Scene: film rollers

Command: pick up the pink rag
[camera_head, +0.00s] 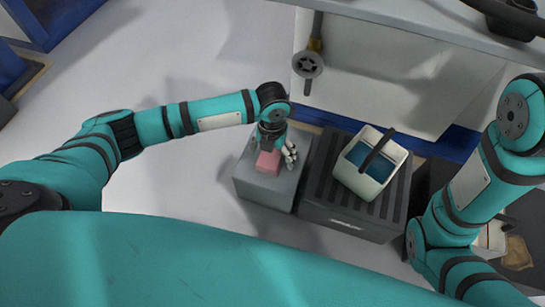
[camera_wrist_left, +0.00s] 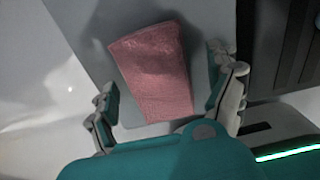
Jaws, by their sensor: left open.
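The pink rag (camera_head: 267,162) lies on top of a grey box (camera_head: 263,190) in the head view. In the left wrist view the rag (camera_wrist_left: 155,70) is a flat, folded pink piece that lies between my two fingers in the picture. My left gripper (camera_head: 273,150) is above the rag with its fingers spread. The wrist view shows the left gripper (camera_wrist_left: 172,100) open and empty. I cannot tell whether its fingers touch the box top. My right arm shows at the right of the head view, but its gripper is out of view.
A dark ribbed crate (camera_head: 345,222) stands right of the grey box. On it sits a white basket (camera_head: 350,177) with a dark handle and blue contents. A white machine (camera_head: 375,80) with a pipe and handwheel (camera_head: 307,65) stands behind. The pale floor at left is clear.

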